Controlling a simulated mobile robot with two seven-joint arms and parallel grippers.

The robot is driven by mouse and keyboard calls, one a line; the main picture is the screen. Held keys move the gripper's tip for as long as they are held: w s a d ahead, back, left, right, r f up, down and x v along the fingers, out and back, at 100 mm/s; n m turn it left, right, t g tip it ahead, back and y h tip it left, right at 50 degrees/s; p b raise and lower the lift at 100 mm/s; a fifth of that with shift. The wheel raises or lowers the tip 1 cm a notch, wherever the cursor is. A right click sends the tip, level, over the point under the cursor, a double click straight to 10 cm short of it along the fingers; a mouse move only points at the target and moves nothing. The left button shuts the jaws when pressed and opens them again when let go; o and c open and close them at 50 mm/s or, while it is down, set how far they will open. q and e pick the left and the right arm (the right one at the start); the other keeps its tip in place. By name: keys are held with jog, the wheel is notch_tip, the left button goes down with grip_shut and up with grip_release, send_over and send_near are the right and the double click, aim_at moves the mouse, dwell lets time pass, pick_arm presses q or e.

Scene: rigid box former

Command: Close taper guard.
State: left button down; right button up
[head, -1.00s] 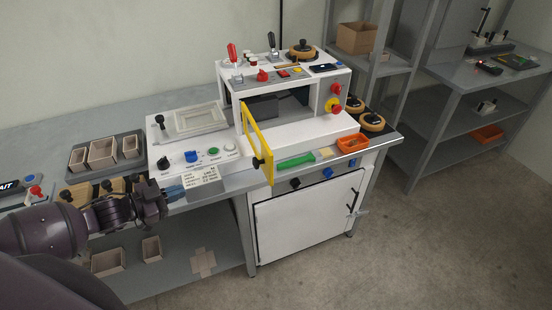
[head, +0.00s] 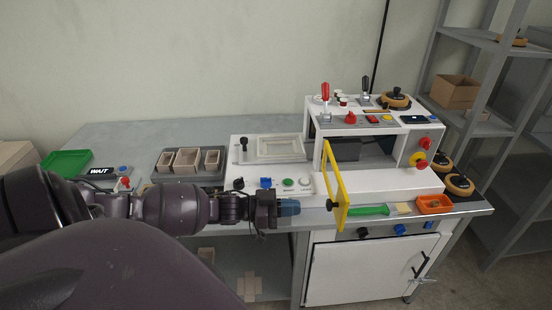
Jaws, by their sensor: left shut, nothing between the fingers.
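The taper guard (head: 340,190) is a yellow-framed panel on the front of the white box former (head: 400,177). It stands swung open, jutting toward me, with a dark knob (head: 332,205) at its lower front edge. The opening behind it shows a dark block inside. My left gripper (head: 297,207), with bluish fingertips, is shut and empty. In the picture it lies just left of the guard's knob, pointing right. I cannot tell whether it touches the guard, but a small gap shows. My right gripper is not in view.
Levers and buttons top the machine. A tray of small boxes (head: 190,174) stands left. A cabinet door (head: 362,270) is below.

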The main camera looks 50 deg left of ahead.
aim_at(326, 207)
pick_arm(q)
jog(key=x, duration=0.6)
jog(key=shift+d, duration=0.1)
jog(key=shift+w+d, duration=0.1)
jog(key=shift+w, duration=0.05)
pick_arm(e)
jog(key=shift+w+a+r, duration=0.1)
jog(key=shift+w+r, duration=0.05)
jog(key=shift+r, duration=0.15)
pick_arm(q)
jog(key=shift+d, duration=0.1)
